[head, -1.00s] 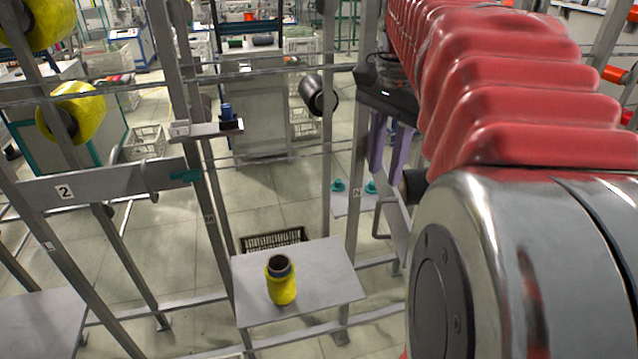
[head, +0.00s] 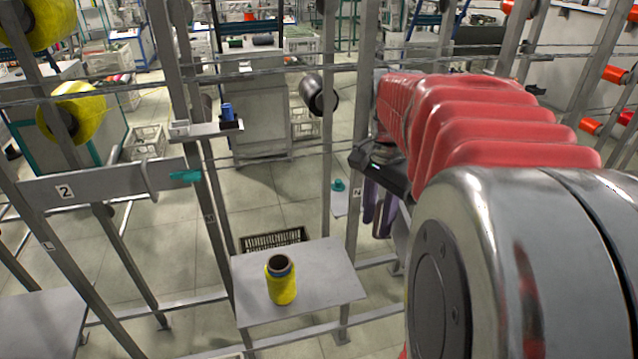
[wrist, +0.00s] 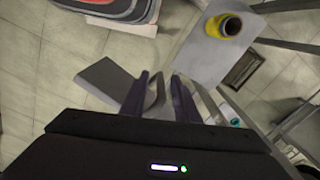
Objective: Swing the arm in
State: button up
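A grey flat arm marked 2 (head: 100,188) with a teal tip (head: 185,177) reaches across the rack at the left in the head view. I cannot tell whether this is the arm that the task names. My gripper (head: 376,228) hangs right of the small grey table, beside the post marked N, with its purple fingers pointing down. In the wrist view the fingers (wrist: 160,80) stand apart with nothing held between them; a grey plate (wrist: 112,80) shows beyond them. A yellow bobbin (head: 281,283) stands upright on the small table, and it also shows in the wrist view (wrist: 223,26).
The small grey table (head: 335,270) stands in front, with a black crate (head: 262,243) behind it. Metal posts and rails (head: 325,130) form the rack around my arm. Yellow bobbins (head: 78,108) hang at the left. A blue spool (head: 227,112) sits on a bracket. Open floor shows behind.

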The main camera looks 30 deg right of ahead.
jog(key=shift+f, duration=0.4)
grip_shut()
jog(key=shift+r, duration=0.1)
jog(key=shift+d, duration=0.25)
jog(key=shift+a, duration=0.15)
